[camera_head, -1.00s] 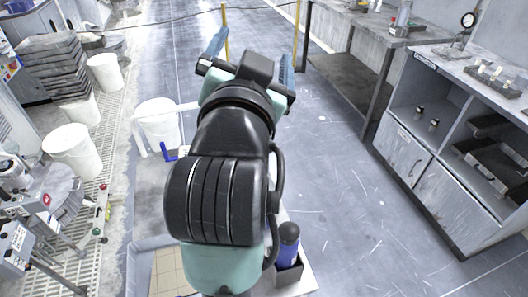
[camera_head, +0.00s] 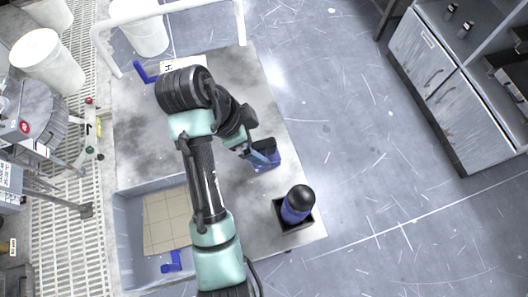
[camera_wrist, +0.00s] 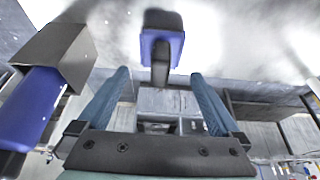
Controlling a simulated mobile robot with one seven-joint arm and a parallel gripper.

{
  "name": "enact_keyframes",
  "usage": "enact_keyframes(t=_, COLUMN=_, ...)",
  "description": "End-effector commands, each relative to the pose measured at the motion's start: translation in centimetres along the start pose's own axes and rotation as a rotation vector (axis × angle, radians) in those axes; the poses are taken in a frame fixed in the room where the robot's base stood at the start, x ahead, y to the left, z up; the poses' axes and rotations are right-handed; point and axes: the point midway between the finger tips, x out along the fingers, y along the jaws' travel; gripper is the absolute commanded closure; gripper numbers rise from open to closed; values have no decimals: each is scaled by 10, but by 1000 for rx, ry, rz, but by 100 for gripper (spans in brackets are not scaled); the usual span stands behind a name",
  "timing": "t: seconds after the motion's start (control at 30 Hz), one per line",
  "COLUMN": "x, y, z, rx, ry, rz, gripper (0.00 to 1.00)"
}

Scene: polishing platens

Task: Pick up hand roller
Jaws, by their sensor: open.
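A blue and black item with a dark stem (camera_wrist: 162,48), which looks like the hand roller, is ahead of my gripper (camera_wrist: 160,75) in the wrist view. It lies in line with the gap between the two blue fingers, which are apart with nothing gripped. In the head view the same item shows as a dark blue shape (camera_head: 266,161) on the grey worktop (camera_head: 245,205), partly covered by my gripper (camera_head: 258,148). I cannot tell from these views whether the fingers touch it.
A blue bottle with a black cap (camera_head: 297,204) stands in a black holder (camera_head: 283,222) nearby. A grey bin (camera_head: 127,240) with a tan tiled mat and a blue item (camera_head: 171,262) is at lower left. A white rail (camera_head: 168,8) and another blue item (camera_head: 143,72) are at the far end.

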Motion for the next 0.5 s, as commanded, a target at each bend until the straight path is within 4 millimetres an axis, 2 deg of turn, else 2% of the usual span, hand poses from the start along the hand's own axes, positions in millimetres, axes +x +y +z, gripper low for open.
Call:
enact_keyframes(t=0.03, x=12, y=0, z=2, rx=1, ry=0, rz=0, gripper=0)
enact_keyframes(t=0.1, x=20, y=0, z=1, rx=0, ry=-1, rz=-1, gripper=0)
enact_keyframes(t=0.33, x=32, y=0, z=0, rx=-2, ry=-1, rz=-1, gripper=0)
enact_keyframes(t=0.5, x=58, y=2, z=0, rx=-2, ry=-1, rz=1, gripper=0)
